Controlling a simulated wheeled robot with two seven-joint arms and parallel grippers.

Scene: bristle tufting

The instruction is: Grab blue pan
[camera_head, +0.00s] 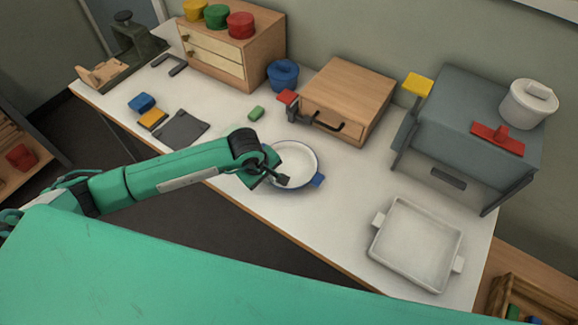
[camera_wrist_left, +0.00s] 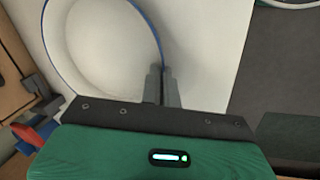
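The blue pan (camera_head: 297,160) sits on the white table. It has a white inside, a blue rim and a blue handle stub at its right. My left gripper (camera_head: 282,179) is at the pan's near-left edge. In the left wrist view the pan (camera_wrist_left: 100,45) fills the upper left, and the blue rim runs in between the two fingers of my left gripper (camera_wrist_left: 162,85). The fingers are close together, pinching the rim. The outer wall below the rim is mostly hidden. My right gripper is not in view.
A wooden box (camera_head: 345,92) with a black handle stands behind the pan. A grey oven-like box (camera_head: 465,125) is at the right, with a white baking dish (camera_head: 418,245) in front. A blue pot (camera_head: 283,75) is behind. The table between pan and dish is clear.

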